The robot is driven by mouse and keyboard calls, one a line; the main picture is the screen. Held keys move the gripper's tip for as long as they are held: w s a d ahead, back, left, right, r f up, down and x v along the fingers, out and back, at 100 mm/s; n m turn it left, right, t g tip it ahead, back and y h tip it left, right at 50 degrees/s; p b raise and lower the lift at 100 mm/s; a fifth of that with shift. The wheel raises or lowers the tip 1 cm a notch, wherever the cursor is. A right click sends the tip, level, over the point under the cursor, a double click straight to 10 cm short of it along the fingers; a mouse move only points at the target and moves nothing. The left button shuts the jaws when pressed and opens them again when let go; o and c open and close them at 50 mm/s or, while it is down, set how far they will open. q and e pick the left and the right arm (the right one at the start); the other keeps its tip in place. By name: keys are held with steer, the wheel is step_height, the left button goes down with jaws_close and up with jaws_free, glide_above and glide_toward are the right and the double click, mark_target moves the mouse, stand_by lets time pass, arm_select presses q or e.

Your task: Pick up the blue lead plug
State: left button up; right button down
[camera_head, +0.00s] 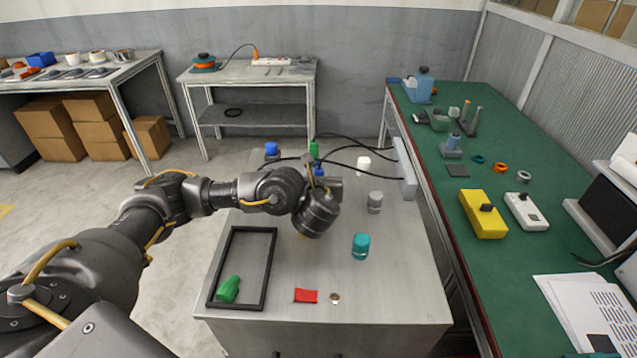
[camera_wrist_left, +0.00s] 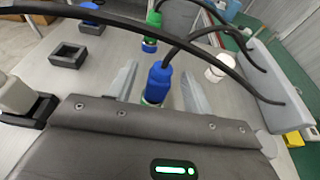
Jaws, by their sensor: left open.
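The blue lead plug (camera_wrist_left: 157,82) stands with a black cable at its top, between the two grey fingers of my left gripper (camera_wrist_left: 161,90) in the left wrist view. The fingers are open, one on each side, with visible gaps to the plug. In the head view a little of the blue plug (camera_head: 319,172) shows behind my left wrist; the fingers are hidden there. A green lead plug (camera_head: 313,149) stands just behind it, also with a cable. My right gripper is not in view.
Cables run to a grey strip (camera_head: 404,170) at the table's right edge. A white cup (camera_head: 363,162), a grey canister (camera_head: 375,202) and a teal canister (camera_head: 361,246) stand to the right. A black frame (camera_head: 266,258) holds a green piece (camera_head: 228,289). A blue-topped object (camera_head: 271,148) stands back left.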

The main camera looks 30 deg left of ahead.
arm_select(q)
steer(key=shift+c, duration=1.2)
steer(key=c, duration=0.8)
steer(key=shift+c, duration=0.2)
steer(key=shift+r, duration=0.1)
steer(key=shift+r, duration=0.55)
steer(key=s+a+r+p, duration=0.6)
steer(key=s+a+r, duration=0.2)
steer(key=s+r, duration=0.3)
steer(key=shift+s+r, duration=0.25)
steer(key=shift+r, duration=0.15)
